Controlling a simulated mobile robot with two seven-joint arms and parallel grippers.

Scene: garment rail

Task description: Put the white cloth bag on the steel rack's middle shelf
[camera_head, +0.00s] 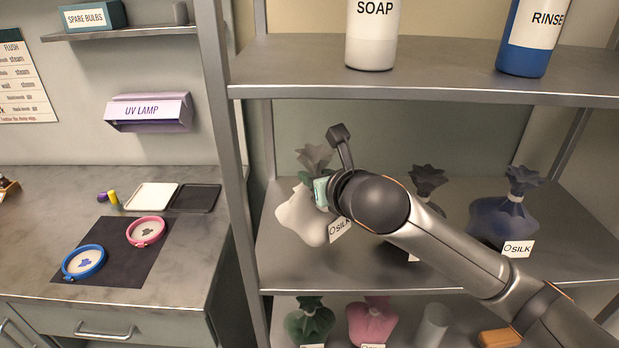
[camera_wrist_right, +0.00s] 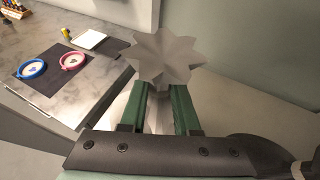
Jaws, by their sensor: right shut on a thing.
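The white cloth bag (camera_head: 300,216) is upright at the left end of the steel rack's middle shelf (camera_head: 300,268), with a tag hanging at its right side. I cannot tell whether its base touches the shelf. My right gripper (camera_head: 322,186) is shut on the bag's gathered neck, and the wrist and arm hide part of the bag. In the right wrist view the bag's ruffled top (camera_wrist_right: 165,58) stands above the two green fingers (camera_wrist_right: 158,108). My left gripper is not in view.
A dark grey bag (camera_head: 428,180) stands partly behind my arm, and a navy bag (camera_head: 500,222) is to the right. The upper shelf (camera_head: 440,78) holds soap and rinse bottles. Green and pink bags are below. A worktop (camera_head: 190,255) is at left.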

